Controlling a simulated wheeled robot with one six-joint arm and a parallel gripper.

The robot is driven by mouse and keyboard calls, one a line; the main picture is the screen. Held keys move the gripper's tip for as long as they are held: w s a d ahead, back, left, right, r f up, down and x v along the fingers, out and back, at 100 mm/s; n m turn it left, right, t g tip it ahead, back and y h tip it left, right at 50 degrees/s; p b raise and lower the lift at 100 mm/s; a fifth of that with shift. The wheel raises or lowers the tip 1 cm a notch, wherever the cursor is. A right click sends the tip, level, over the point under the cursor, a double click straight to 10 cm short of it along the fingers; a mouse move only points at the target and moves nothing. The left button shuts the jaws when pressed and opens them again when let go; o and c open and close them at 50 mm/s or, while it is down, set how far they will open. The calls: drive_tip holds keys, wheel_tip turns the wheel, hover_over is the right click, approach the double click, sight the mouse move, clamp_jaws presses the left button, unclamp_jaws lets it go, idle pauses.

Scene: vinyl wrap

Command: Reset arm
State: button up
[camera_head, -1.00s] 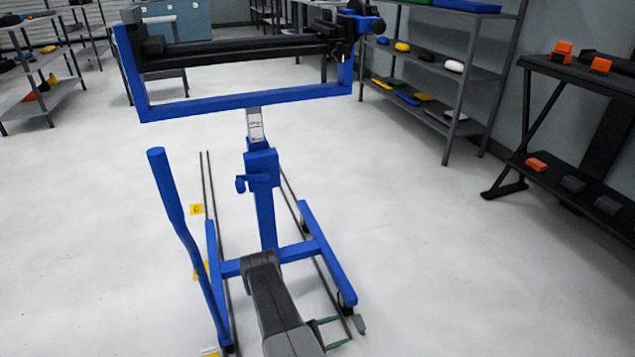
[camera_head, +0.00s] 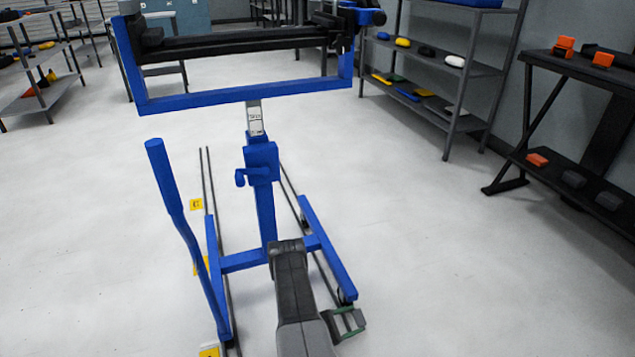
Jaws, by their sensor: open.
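My arm rises from the bottom edge of the head view, its dark grey links in front of the base of the blue stand. My gripper (camera_head: 346,323), small with green parts, shows beside the arm at the lower right of the stand's base. It is open, and I see nothing held in it. The blue wheeled stand (camera_head: 262,190) stands upright in the middle, with a wide blue frame at its top. A black roller (camera_head: 240,47) lies across that frame, well away from my gripper.
Two thin rails run along the floor under the stand, with yellow markers (camera_head: 196,204) at the left one. A grey shelf (camera_head: 470,70) and a black rack (camera_head: 570,70) with small items stand at the right. Another shelf (camera_head: 35,100) is at the far left. Floor is clear on both sides.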

sight(363, 317)
drive_tip(key=b+x, duration=0.1)
drive_tip(key=x, duration=0.4)
drive_tip(key=shift+f, duration=0.1)
drive_tip(key=shift+w+d, duration=0.1)
drive_tip(key=shift+d, duration=0.05)
drive_tip(key=n, duration=0.1)
drive_tip(key=r+n, duration=0.1)
drive_tip(key=n, duration=0.1)
drive_tip(key=s+a+r+g+p, duration=0.1)
drive_tip(key=s+a, duration=0.2)
drive_tip(key=a, duration=0.3)
drive_tip(key=s+a+r+m+g+p, duration=0.1)
drive_tip(key=s+a+r+p, duration=0.1)
drive_tip(key=a, duration=0.4)
drive_tip(key=shift+s+a+r, duration=0.25)
drive_tip(key=shift+s+r, duration=0.05)
drive_tip(key=shift+s, duration=0.25)
